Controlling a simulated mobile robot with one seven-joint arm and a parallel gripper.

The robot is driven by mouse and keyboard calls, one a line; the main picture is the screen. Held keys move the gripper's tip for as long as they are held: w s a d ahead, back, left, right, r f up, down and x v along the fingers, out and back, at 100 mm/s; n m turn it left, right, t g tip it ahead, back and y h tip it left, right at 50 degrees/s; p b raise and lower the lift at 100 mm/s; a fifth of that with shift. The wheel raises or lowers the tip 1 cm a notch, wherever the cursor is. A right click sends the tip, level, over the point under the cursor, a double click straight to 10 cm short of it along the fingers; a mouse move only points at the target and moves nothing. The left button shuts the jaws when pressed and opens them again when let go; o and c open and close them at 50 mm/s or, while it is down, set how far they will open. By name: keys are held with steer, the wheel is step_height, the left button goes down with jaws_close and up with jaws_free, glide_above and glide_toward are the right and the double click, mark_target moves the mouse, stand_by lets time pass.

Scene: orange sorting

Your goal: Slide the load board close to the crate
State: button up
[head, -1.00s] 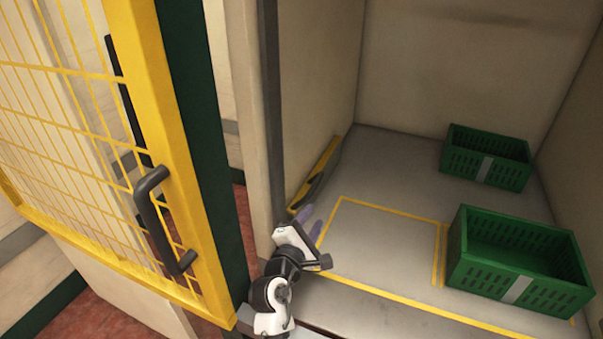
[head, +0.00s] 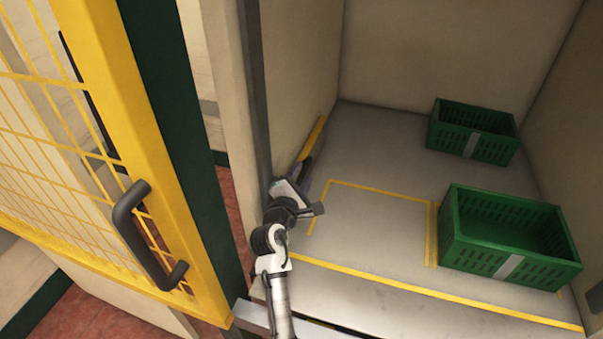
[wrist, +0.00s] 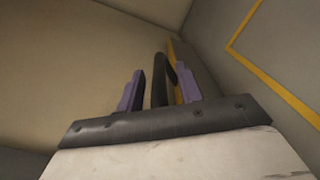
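The load board (head: 317,137) is a narrow yellow panel standing on edge along the left wall of the bay. Its black handle shows in the wrist view (wrist: 159,92), with the yellow board edge (wrist: 173,55) behind it. My gripper (head: 304,170) is at the near end of the board. In the wrist view its two purple fingers (wrist: 160,88) are apart, with the handle between them and small gaps visible. The near green crate (head: 512,266) stands on the floor at the right, well apart from the board. My gripper hides part of the board.
A second green crate (head: 472,144) stands farther back. A yellow taped outline (head: 380,190) marks clear floor between board and near crate. A yellow mesh door (head: 165,150) with a black handle stands open at the left. The left wall is close to my arm.

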steer(key=shift+w+d, duration=0.1)
steer(key=shift+w, duration=0.1)
steer(key=shift+c, duration=0.5)
jaws_close()
steer(key=shift+r, duration=0.1)
